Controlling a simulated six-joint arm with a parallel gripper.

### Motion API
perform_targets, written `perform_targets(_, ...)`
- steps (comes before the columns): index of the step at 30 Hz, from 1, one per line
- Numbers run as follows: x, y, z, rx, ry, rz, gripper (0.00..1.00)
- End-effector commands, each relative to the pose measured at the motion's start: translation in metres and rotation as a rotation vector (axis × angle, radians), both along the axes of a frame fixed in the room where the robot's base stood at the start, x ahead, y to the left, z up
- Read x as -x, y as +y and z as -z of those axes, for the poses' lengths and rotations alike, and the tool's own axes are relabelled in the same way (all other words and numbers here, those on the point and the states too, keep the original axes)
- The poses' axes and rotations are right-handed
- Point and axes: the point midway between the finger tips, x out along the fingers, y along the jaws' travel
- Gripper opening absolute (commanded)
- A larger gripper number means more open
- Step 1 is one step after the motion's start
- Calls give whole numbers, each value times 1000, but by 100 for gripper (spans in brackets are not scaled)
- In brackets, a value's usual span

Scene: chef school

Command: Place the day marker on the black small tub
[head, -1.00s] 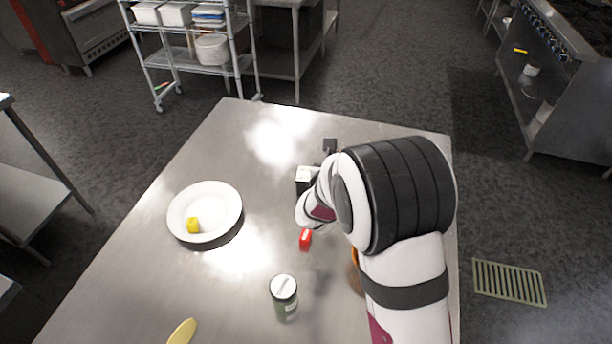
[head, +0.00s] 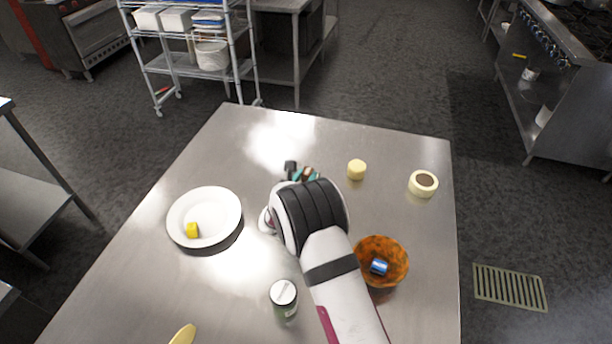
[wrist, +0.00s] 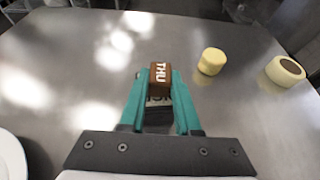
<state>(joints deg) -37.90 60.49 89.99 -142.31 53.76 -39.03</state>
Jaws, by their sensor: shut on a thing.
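The day marker (wrist: 160,74) is a small brown block with white "THU" letters. My gripper (wrist: 160,80) has teal fingers shut on its two sides in the wrist view. In the head view, the brown marker (head: 308,173) shows just past my wrist. A dark thing with a grey lettered top, apparently the black small tub (wrist: 158,118), shows between my fingers, below the marker. I cannot tell whether the marker touches it. My wrist hides that spot in the head view.
A white plate (head: 230,200) holding a yellow cube (head: 192,230) lies left. A lidded jar (head: 283,297) stands near the front. An orange bowl (head: 400,250) holds a blue can (head: 379,267). A yellow cylinder (head: 357,170) and a cream round (head: 423,184) stand right.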

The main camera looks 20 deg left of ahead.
Motion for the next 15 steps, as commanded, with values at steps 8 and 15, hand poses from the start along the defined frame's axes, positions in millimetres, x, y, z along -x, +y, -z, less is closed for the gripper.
perform_targets(8, 0, 0, 2, 0, 0, 1, 40)
perform_targets(15, 0, 0, 2, 0, 0, 1, 61)
